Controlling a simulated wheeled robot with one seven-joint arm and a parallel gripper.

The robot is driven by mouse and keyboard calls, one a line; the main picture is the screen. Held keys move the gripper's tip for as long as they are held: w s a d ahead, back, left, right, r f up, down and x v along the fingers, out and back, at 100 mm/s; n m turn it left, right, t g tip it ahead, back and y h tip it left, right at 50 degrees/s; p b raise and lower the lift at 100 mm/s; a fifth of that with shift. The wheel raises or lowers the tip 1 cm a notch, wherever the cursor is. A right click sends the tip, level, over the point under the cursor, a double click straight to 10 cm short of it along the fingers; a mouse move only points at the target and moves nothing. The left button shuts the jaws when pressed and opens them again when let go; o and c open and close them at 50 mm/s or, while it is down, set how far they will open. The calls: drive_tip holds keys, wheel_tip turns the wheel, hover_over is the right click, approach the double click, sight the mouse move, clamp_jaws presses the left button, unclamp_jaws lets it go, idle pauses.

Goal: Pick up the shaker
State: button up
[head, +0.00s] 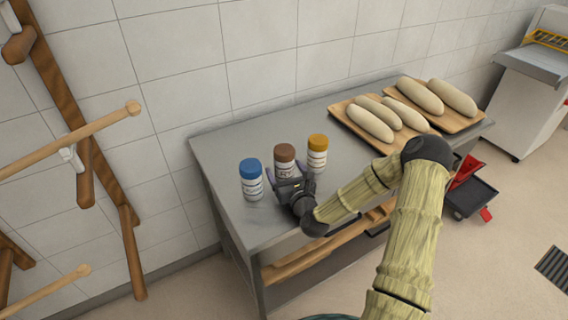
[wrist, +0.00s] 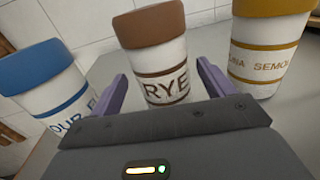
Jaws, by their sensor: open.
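Three white shakers with coloured lids stand upright in a row on the grey metal table (head: 218,143). The middle one, the brown-lidded shaker (head: 284,154), is lettered "RYE" in the wrist view (wrist: 160,60). The blue-lidded shaker (head: 251,180) is to its left, also in the wrist view (wrist: 45,88). The yellow-lidded shaker (head: 317,153) is to its right, also in the wrist view (wrist: 265,48). My gripper (head: 290,182) is open, its two purple fingers (wrist: 164,78) on either side of the brown-lidded shaker's lower body. Whether they touch it, I cannot tell.
Wooden boards (head: 455,122) with several pale dough loaves (head: 370,122) lie at the table's back right. A wooden rack (head: 75,110) with pegs stands at left, and a tiled wall is behind. Shelves sit below the tabletop.

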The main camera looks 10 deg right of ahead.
sight(282, 145)
drive_tip(key=shift+w+a+f, duration=0.15)
drive_tip(key=shift+w, duration=1.75)
drive_tip(key=c, duration=1.2)
wheel_tip(282, 145, up, 10)
drive_tip(key=shift+r+p, duration=0.1)
drive_tip(key=shift+p, duration=0.25)
